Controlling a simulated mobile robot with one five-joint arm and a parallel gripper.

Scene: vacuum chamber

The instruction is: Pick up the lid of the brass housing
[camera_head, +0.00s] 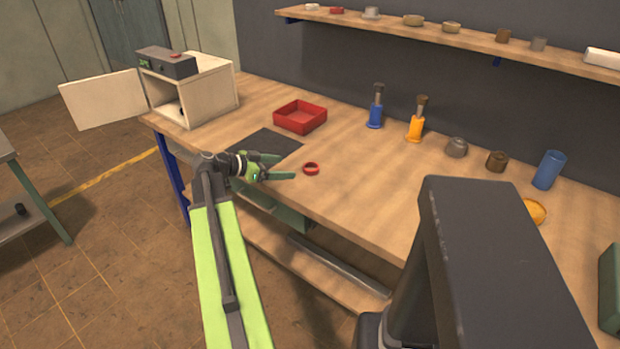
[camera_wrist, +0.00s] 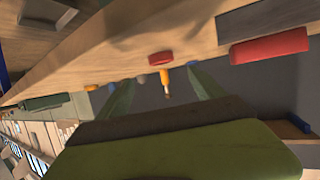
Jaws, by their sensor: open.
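My gripper (camera_head: 287,167) is open and empty above the front edge of the bench, its fingers pointing right toward a small red ring (camera_head: 311,169). Both green fingers also show in the wrist view (camera_wrist: 160,74), apart, with the red ring (camera_wrist: 162,57) beyond them. A small brown-bronze round pot (camera_head: 497,161) stands at the right of the bench, well away from my gripper; it may be the brass housing. A grey round pot (camera_head: 456,147) stands left of it. I cannot tell a separate lid on either.
The bench (camera_head: 370,190) holds a red tray (camera_head: 300,117), blue bottle (camera_head: 375,113), orange bottle (camera_head: 414,130), blue cylinder (camera_head: 548,170) and yellow round piece (camera_head: 534,210), partly hidden by my body. An open-doored box (camera_head: 215,90) stands left. The wall shelf (camera_head: 470,38) carries small parts, including brass-coloured dishes (camera_head: 413,20).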

